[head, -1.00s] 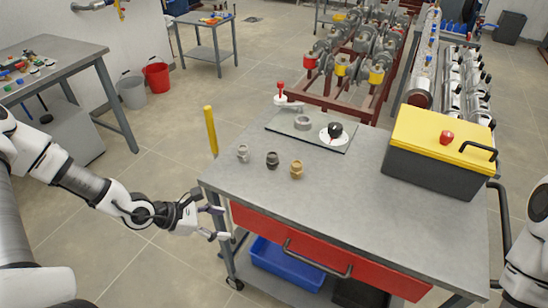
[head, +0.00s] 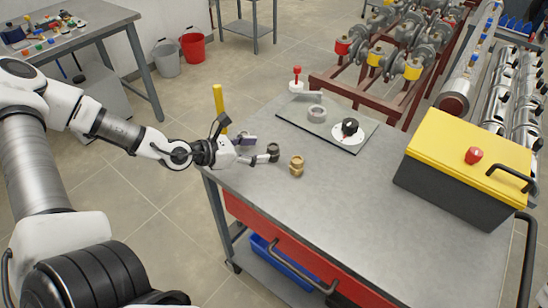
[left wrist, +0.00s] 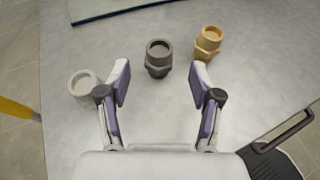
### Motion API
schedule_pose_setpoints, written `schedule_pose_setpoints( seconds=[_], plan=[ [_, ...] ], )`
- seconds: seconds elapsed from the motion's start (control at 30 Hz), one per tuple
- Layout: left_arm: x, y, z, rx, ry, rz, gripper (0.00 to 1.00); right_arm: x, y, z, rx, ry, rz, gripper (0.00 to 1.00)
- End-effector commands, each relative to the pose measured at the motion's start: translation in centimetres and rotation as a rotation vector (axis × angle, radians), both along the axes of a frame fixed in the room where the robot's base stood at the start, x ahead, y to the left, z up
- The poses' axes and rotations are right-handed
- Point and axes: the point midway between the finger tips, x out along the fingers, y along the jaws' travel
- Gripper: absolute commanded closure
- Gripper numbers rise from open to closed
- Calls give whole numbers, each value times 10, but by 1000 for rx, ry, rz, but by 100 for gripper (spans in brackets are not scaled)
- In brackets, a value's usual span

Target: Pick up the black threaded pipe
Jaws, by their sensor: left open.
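The black threaded pipe (head: 273,152) is a short dark fitting standing upright near the left edge of the workbench top. In the left wrist view the black pipe (left wrist: 158,58) stands just beyond and between my fingertips. My left gripper (head: 254,149) is open and low over the bench, its fingers pointing at the pipe; it holds nothing. The left wrist view also shows its spread fingers (left wrist: 160,78). A brass fitting (head: 297,166) stands to the right of the pipe. A light grey fitting (left wrist: 82,88) stands beside my left finger; the gripper hides it in the head view.
A dark plate (head: 290,119) with a grey ring (head: 317,113) and a black-knobbed part (head: 350,130) lies behind the fittings. A yellow-lidded box (head: 462,160) stands at the right. A yellow post (head: 220,105) rises by the left edge. The bench's front middle is clear.

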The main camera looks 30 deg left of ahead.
Motion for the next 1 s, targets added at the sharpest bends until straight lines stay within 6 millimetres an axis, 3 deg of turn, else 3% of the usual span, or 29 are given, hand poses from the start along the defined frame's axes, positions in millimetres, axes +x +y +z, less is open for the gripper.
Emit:
schedule_pose_setpoints(
  seconds=[0.23, 0.4, 0.67, 0.83, 0.87, 1.0],
  plan=[
    [25, -12, -18, 8, 1, -6, 36, 1, 0, -36, 0, -2, -1, 60],
    [40, -20, -20, 4, 1, -3, 36, 1, 0, -41, 0, -2, -1, 60],
    [43, -22, -18, -1, -1, -2, 36, 1, 0, -40, 0, -2, -1, 60],
    [42, -22, -18, -1, 0, -2, 92, 1, 0, -40, 0, -2, -1, 60],
    [42, -22, -18, -1, 0, -2, 97, 1, 0, -40, 0, -2, -1, 60],
    [42, -22, -19, -1, 3, -1, 99, 1, 0, -40, 0, -2, -1, 60]
  ],
)
